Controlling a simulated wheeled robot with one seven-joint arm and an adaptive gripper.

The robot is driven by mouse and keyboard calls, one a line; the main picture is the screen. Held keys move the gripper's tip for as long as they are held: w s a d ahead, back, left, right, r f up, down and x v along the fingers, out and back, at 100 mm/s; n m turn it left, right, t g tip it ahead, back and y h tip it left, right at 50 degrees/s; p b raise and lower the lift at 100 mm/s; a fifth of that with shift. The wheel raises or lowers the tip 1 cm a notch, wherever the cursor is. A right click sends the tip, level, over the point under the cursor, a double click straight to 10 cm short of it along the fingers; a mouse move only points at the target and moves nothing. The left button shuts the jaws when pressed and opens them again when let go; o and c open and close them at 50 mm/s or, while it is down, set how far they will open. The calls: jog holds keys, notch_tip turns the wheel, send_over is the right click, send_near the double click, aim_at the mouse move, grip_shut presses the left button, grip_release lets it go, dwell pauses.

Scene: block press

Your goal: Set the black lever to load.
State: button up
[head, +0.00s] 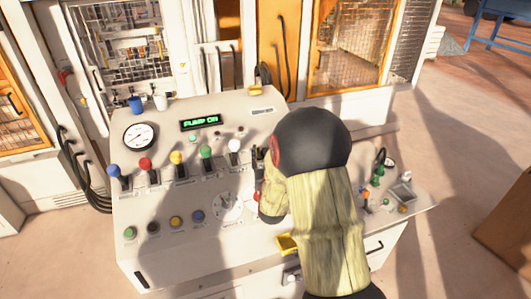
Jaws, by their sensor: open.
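The control panel (165,225) carries a row of levers with coloured knobs: blue (114,170), red (145,163), yellow (177,157), green (206,151) and white (234,145). The black lever, at the right of the white one, cannot be made out clearly; my arm and gripper cover that part of the row. My gripper (259,158) shows only as small dark parts just right of the white lever, partly behind my arm. It is open. Whether it touches the black lever cannot be told.
A green display (200,122) reads "PUMP ON". A round gauge (139,136) is at the upper left. Several push buttons (175,221) and a white dial (229,206) sit in front of the levers. More small controls (376,180) stand right of my arm.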

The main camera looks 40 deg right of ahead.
jog(key=shift+c, duration=1)
grip_shut()
